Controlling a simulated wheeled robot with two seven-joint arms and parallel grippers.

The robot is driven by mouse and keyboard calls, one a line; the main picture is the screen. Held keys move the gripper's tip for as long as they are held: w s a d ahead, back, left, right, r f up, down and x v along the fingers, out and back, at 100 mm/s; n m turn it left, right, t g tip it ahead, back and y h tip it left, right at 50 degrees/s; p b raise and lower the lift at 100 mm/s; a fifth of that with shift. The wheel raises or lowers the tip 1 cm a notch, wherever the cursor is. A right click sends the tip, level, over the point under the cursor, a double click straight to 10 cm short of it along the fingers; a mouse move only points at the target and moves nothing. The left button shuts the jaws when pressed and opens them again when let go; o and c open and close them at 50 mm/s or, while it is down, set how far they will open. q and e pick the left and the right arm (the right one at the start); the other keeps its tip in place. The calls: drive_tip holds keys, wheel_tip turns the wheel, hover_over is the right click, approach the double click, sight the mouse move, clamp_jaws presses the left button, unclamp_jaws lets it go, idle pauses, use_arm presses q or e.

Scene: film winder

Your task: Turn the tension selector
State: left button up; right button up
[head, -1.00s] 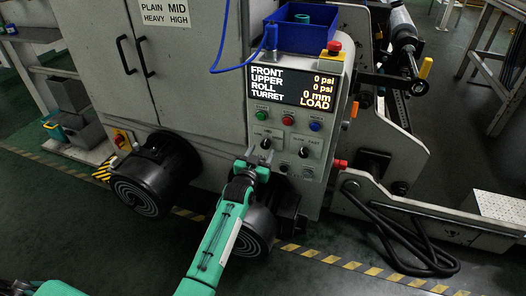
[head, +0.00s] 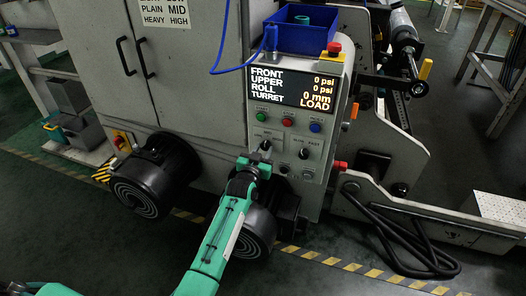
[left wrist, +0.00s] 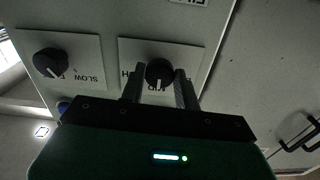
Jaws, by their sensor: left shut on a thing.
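The tension selector (head: 265,146) is a black round knob on a pale plate, on the grey control panel below the buttons. In the left wrist view the knob (left wrist: 159,73) sits between my two fingers, with a white pointer mark on its lower edge and upside-down lettering around it, "MID" partly hidden. My left gripper (head: 258,158) is shut on the knob; its fingers (left wrist: 159,88) stand one on each side of it. The plate's lower part is hidden by the gripper. My right gripper is not in view.
A second knob, the slow-fast one (head: 303,153), sits close to the right; it also shows in the left wrist view (left wrist: 50,62). Coloured buttons (head: 288,121) and a display (head: 295,87) reading LOAD are above.

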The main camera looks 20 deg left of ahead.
use_arm(q)
drive_tip(key=n+p, duration=0.3)
drive_tip(key=n, duration=0.2)
drive_tip(key=shift+r, duration=0.1)
drive_tip(key=n, duration=0.2)
drive_tip(key=shift+d+n, duration=0.1)
drive_tip(key=shift+n, duration=0.3)
drive_tip(key=shift+n+p, duration=0.5)
drive_tip(key=shift+n, duration=1.4)
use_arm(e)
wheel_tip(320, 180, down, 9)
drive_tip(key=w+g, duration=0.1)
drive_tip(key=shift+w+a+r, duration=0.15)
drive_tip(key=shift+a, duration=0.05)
use_arm(q)
drive_tip(key=o, duration=1)
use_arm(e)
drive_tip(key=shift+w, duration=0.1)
